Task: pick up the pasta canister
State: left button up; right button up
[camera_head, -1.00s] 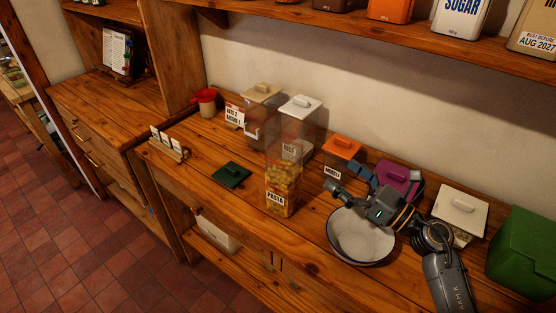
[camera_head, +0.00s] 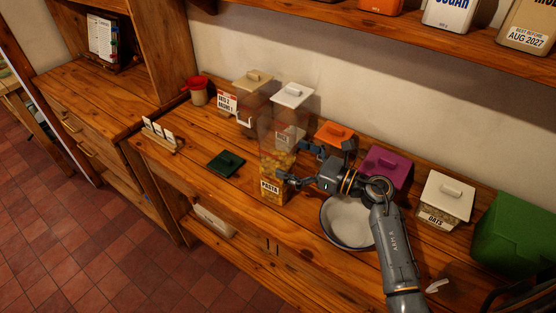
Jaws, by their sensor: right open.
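The pasta canister (camera_head: 269,190) stands upright on the wooden counter. It is a clear box with a PASTA label, and pasta fills its lower part; its open top shows no lid. My right gripper (camera_head: 293,164) is open at the canister's right side, its fingers pointing left toward it. One finger overlaps the canister's right edge in the picture; I cannot tell whether it touches. My left gripper is not in view.
A dark green lid (camera_head: 226,163) lies left of the canister. A white bowl (camera_head: 348,222) sits under my right arm. Behind are canisters with white (camera_head: 292,95), orange (camera_head: 335,134) and purple (camera_head: 386,165) lids. An oats canister (camera_head: 446,197) and green box (camera_head: 515,232) stand right.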

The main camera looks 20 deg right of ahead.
jog(key=p+x, duration=0.1)
jog(key=x, duration=0.3)
jog(key=shift+a, duration=0.15)
jog(key=shift+c, duration=1.1)
jog(key=c, duration=1.4)
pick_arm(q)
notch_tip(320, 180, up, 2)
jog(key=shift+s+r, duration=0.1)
pick_arm(e)
jog(key=shift+c, duration=0.5)
jog(key=shift+r, duration=0.15)
